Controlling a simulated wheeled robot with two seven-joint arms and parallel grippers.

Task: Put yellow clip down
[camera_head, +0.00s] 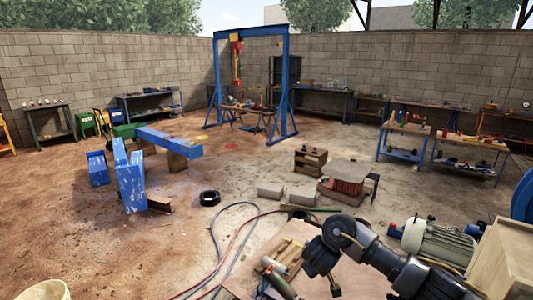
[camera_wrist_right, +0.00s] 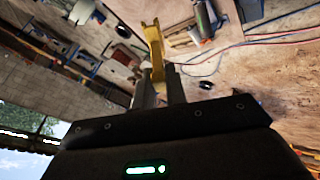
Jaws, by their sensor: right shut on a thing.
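The yellow clip (camera_wrist_right: 152,45) shows in the right wrist view as a long yellow piece between the fingertips of my right gripper (camera_wrist_right: 158,76). The gripper is shut on it, and the clip reaches out beyond the fingers. In the head view my right gripper (camera_head: 322,264) hangs at the lower middle, over or beside a wooden board. I cannot make out the clip in the head view. My left gripper is not in view.
A wooden board (camera_head: 250,282) with tools and wood pieces lies at the bottom middle. Red and blue hoses (camera_head: 217,262) run beside it. A grey motor (camera_head: 437,243) stands at the right. A black ring (camera_head: 210,198) lies on open floor.

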